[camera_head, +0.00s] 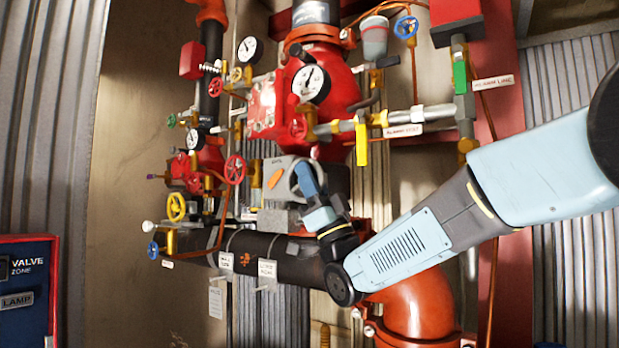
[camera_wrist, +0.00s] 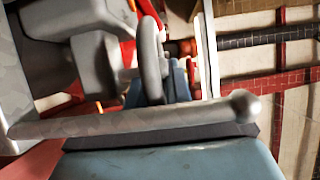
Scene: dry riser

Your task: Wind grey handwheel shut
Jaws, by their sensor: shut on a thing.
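In the wrist view, the wheel's rim (camera_wrist: 150,55) stands edge-on between the blue fingers of my gripper (camera_wrist: 168,82). My gripper is shut on the rim. A grey bar with a rounded end (camera_wrist: 130,123) crosses close to the wrist camera; I cannot tell what it joins.
A red handwheel (camera_head: 234,169) and a yellow handwheel (camera_head: 176,207) are to the left. Pressure gauges (camera_head: 311,84) and a yellow-handled valve (camera_head: 361,143) are above. A black pipe (camera_head: 290,258) runs below my gripper. A blue panel (camera_head: 28,290) stands at lower left.

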